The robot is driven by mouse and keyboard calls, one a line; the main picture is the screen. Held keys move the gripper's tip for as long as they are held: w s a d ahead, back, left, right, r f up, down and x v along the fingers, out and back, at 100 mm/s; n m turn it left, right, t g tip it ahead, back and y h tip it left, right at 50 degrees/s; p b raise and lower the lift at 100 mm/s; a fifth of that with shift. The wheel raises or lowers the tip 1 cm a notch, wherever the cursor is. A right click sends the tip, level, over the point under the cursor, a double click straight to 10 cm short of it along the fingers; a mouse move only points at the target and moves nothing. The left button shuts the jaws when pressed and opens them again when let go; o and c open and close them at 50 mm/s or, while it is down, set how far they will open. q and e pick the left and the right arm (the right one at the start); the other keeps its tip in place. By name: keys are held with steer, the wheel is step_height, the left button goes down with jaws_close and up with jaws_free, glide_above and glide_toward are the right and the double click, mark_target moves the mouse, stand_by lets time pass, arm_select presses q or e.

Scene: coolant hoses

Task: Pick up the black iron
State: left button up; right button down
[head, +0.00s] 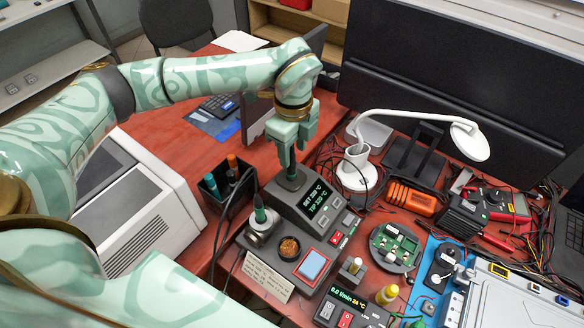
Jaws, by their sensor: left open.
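A soldering iron (260,213) with a dark body and greenish grip stands tip-down in a round metal holder (262,232) beside the soldering station. A dark cable loops from it to the left. My left gripper (288,163) points down above the back of the grey soldering station (308,206), up and to the right of the iron in the picture. Its fingers are open and are not around this iron. A small dark part (290,181) sits just under the fingertips; I cannot tell what it is or whether they touch it. My right gripper is not in view.
A black pen cup (215,190) stands left of the iron. A white lamp (358,178), loose cables and an orange tool (410,198) crowd the right. A brass-wool pot (289,247) and a round circuit-board holder (395,246) are in front.

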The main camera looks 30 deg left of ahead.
mark_target(292, 161)
arm_select(q)
steer(key=f, duration=0.3)
steer(key=f+b, duration=0.1)
steer(key=shift+s+f, duration=0.3)
steer(key=shift+f, duration=0.05)
jaws_close()
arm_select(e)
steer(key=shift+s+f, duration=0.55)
